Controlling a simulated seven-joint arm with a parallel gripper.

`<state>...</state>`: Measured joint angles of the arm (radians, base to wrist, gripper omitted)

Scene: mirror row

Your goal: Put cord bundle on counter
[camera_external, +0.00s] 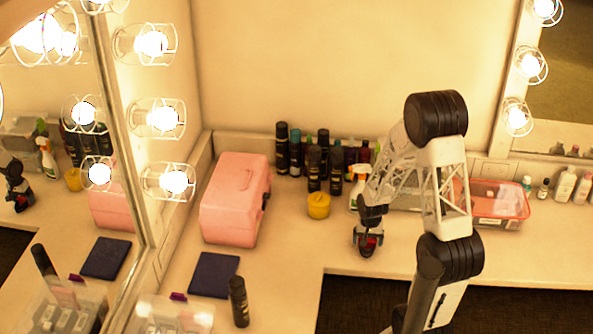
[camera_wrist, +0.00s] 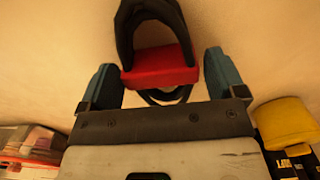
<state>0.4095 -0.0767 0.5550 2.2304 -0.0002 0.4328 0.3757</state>
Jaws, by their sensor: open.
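The cord bundle (camera_wrist: 160,65) is a black loop with a red band around its middle. In the wrist view it lies between the two blue-grey fingers of my gripper (camera_wrist: 161,84). The fingers stand apart, with the left one close to the red band and a gap at the right. In the outside view my gripper (camera_external: 368,236) points down low over the counter (camera_external: 300,248), and the red of the bundle (camera_external: 369,243) shows at its tip. The bundle seems to be at the counter's surface, but its underside is hidden.
A pink case (camera_external: 235,200), a yellow jar (camera_external: 318,206) and several dark bottles stand left of and behind my gripper. A clear red-rimmed bin (camera_external: 497,205) is at the right. A dark blue pad (camera_external: 214,275) lies at front left. Counter around my gripper is mostly bare.

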